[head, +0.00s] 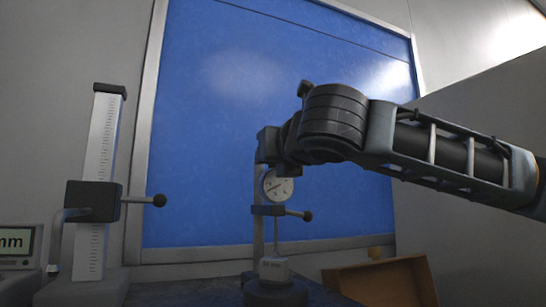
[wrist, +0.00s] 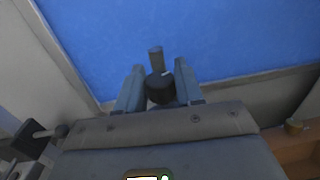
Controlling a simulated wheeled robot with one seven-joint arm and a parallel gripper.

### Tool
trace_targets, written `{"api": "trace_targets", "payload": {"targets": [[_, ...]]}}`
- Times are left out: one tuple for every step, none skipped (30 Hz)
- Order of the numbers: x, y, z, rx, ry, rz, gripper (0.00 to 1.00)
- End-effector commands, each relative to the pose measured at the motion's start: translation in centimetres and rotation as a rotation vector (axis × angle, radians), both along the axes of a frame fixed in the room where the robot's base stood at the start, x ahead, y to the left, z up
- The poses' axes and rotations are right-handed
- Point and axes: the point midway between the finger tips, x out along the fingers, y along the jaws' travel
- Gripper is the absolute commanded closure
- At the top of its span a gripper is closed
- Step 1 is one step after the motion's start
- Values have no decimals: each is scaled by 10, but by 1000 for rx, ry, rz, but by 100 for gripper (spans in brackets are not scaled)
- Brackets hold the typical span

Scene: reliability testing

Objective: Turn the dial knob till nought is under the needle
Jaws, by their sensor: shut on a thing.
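The dial gauge (head: 278,186) has a round white face and is mounted on a post stand in the head view. Its needle shows as a thin dark line, but the numbers are too small to read. My gripper (head: 284,150) is right above the dial and hides the gauge's top. In the wrist view, my gripper's two fingers (wrist: 160,68) are closed on the sides of a dark round knob (wrist: 159,88), which appears to be the dial knob. A short dark post end (wrist: 156,59) shows just beyond it.
A tall height gauge (head: 100,150) with a white scale and a ball-ended lever stands at the left, beside a display reading "mm" (head: 15,242). A gauge block (head: 274,268) sits under the dial's stem. A brown open box (head: 380,283) is at the lower right. A blue panel is behind.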

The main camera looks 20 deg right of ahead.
Motion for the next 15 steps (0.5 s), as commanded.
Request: {"api": "trace_targets", "payload": {"targets": [[0,0,0,0,0,-1,94],[0,0,0,0,0,-1,94],[0,-1,0,0,0,0,94],[0,-1,0,0,0,1,94],[0,-1,0,0,0,3,94],[0,-1,1,0,1,8,94],[0,-1,1,0,1,12,94],[0,-2,1,0,1,18,94],[0,-2,2,0,1,30,94],[0,-2,2,0,1,39,94],[0,-2,2,0,1,51,94],[0,-2,3,1,2,70,94],[0,-2,3,1,2,86,94],[0,-2,3,2,2,103,94],[0,-2,4,2,2,129,94]]}}
